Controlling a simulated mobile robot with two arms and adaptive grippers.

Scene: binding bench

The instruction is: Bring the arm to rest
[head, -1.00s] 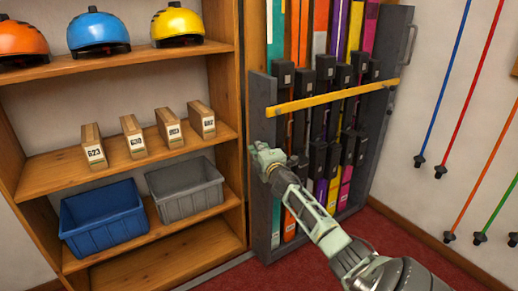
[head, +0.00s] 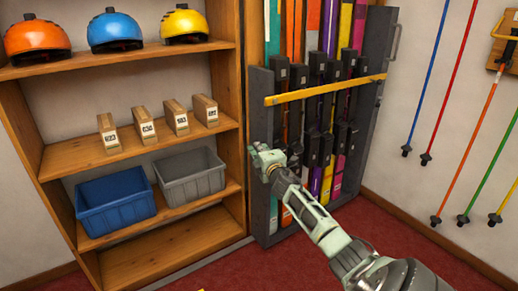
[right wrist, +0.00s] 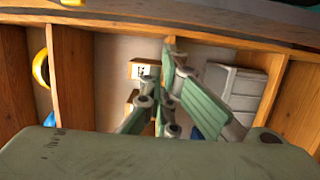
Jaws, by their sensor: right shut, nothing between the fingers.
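My right gripper (head: 262,157) reaches in from the lower right in the head view. It is in front of the left post of the ski rack (head: 260,190), close to the right side of the shelf unit. The right wrist view shows its green fingers (right wrist: 163,105) shut with nothing between them. Whether it touches the rack post cannot be told. My left gripper is in neither view.
A yellow bar (head: 325,89) crosses the skis in the rack. The wooden shelf (head: 75,158) holds helmets, numbered blocks, a blue bin (head: 115,203) and a grey bin (head: 192,177). Ski poles (head: 455,85) hang on the right wall. Red carpet (head: 385,235) is clear.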

